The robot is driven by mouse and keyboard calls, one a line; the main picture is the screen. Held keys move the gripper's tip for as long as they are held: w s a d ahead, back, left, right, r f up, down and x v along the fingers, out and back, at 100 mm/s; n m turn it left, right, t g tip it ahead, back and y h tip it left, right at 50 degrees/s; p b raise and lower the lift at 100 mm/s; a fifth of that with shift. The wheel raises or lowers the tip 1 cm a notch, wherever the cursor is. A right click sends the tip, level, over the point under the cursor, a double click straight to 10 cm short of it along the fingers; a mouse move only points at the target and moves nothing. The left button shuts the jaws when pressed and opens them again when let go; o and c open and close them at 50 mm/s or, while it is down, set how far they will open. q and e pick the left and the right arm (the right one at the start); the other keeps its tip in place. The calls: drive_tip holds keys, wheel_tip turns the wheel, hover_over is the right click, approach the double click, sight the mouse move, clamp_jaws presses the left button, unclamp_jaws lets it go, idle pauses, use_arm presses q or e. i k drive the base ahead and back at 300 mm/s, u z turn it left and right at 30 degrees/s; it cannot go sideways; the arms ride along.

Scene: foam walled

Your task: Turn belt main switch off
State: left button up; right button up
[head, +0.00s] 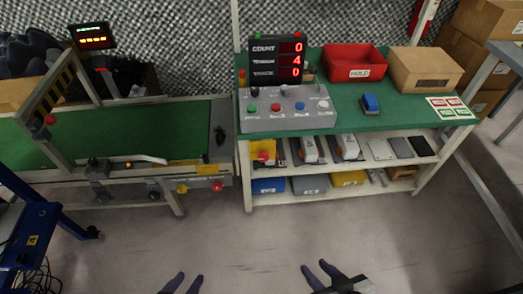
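A yellow box with a red knob (264,157), which looks like a rotary main switch, is at the left end of the shelf under the green bench; its on or off position is too small to read. The belt conveyor (150,128) is at the left, with a small black fitting (220,136) at its right end. My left gripper (184,283) is at the bottom edge, its two fingers apart and nothing between them. My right gripper (320,274) is also at the bottom, fingers apart and empty. Both are over the floor, well short of the bench and conveyor.
A grey control box (288,120) with coloured buttons and a counter display (277,60) stand on the bench. A red bin (353,76), a cardboard box (425,84) and a blue object (370,104) are beside them. A yellow-and-red button unit (216,186) hangs on the conveyor front. The floor ahead is clear.

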sight(263, 156)
drive_tip(key=u, duration=0.55)
drive_tip(key=k, duration=0.65)
drive_tip(key=u, duration=0.65)
drive_tip(key=i, duration=1.1)
drive_tip(key=z, duration=0.75)
